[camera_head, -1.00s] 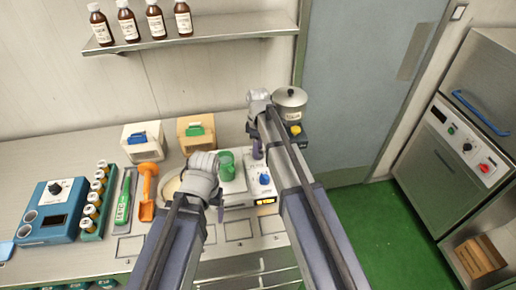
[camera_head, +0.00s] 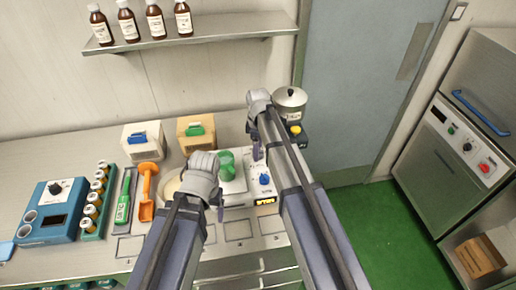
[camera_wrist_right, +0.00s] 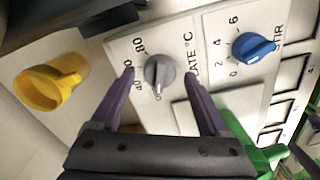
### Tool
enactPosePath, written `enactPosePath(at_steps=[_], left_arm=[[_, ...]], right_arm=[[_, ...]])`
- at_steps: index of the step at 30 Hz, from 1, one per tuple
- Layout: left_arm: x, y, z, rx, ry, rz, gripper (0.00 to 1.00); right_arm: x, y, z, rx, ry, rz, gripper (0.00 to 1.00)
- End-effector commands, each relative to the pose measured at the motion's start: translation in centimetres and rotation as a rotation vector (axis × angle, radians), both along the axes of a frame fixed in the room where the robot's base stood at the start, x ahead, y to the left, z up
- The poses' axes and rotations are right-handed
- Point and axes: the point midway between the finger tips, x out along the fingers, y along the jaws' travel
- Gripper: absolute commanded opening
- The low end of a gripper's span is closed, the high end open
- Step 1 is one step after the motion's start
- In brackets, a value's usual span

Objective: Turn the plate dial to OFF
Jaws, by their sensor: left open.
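The grey plate dial (camera_wrist_right: 159,72) sits on a white panel marked PLATE °C in the right wrist view. Numbers, 80 among them, stand to its left. A pale mark on the dial faces the bottom of the picture; I see no OFF label. My right gripper (camera_wrist_right: 160,75) is open, with one purple finger on either side of the dial and visible gaps. In the head view my right gripper (camera_head: 257,150) is above the white stirrer unit (camera_head: 240,198), and its arm hides the dial. My left gripper (camera_head: 220,212) hangs at the unit's left side, open.
A blue STIR dial (camera_wrist_right: 254,47) is beside the plate dial and also shows in the head view (camera_head: 265,179). A green beaker (camera_head: 226,166) stands on the unit. A lidded pot (camera_head: 290,99) stands behind.

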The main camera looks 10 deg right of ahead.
Motion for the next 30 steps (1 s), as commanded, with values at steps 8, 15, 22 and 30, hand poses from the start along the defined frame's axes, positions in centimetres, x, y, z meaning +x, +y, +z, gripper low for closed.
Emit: enactPosePath(at_steps=[8,15,22,30], left_arm=[[0.0,0.0,0.1,0.000,0.000,0.000,0.79],[0.0,0.0,1.2,0.000,0.000,0.000,0.79],[0.0,0.0,3.9,0.000,0.000,0.000,0.79],[0.0,0.0,7.2,-0.001,0.000,0.007,0.79]], right_arm=[[0.0,0.0,0.0,0.000,0.000,-0.001,0.82],[0.0,0.0,1.2,0.000,0.000,-0.001,0.82],[0.0,0.0,3.9,0.000,0.000,-0.001,0.82],[0.0,0.0,7.2,0.000,0.000,0.000,0.82]])
